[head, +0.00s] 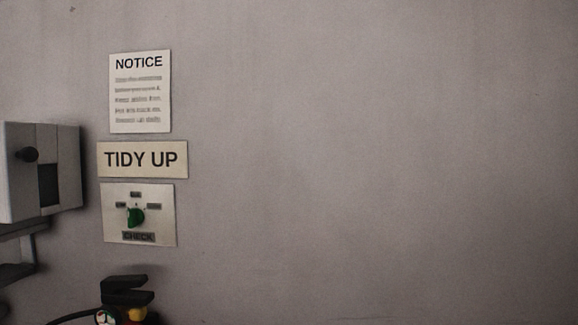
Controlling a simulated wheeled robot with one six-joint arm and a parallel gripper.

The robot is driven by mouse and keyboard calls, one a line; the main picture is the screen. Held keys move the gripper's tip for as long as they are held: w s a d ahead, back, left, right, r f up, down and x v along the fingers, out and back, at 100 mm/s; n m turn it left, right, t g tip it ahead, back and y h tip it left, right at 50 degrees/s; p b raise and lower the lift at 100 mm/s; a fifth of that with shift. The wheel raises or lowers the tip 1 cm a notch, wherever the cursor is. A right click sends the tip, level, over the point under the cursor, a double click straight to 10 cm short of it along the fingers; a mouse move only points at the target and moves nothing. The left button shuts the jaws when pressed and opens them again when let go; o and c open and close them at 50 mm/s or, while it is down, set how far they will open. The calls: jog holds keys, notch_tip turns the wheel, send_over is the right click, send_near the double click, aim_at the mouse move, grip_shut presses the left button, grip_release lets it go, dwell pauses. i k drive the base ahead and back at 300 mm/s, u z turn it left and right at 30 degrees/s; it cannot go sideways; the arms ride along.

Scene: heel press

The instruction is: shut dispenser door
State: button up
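A pale grey wall box (62,150), which looks like the dispenser, is mounted at the left edge of the head view and partly cut off by it. It has a round black knob (27,154) and a dark rectangular recess (48,185) to the knob's lower right. I cannot tell which panel is its door or how far that door stands open. My gripper is not in view.
A notice sheet (140,108), a "TIDY UP" sign (142,174) and a plate with a green dial (135,216) are on the wall. A fire extinguisher top (127,296) is below. A grey bracket (14,271) is under the box. The wall to the right is bare.

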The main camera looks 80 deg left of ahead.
aim_at(24, 146)
jog(key=u, duration=3.55)
jog(key=i, duration=1)
jog(key=u, duration=0.7)
jog(key=k, duration=0.55)
jog(key=z, duration=1.1)
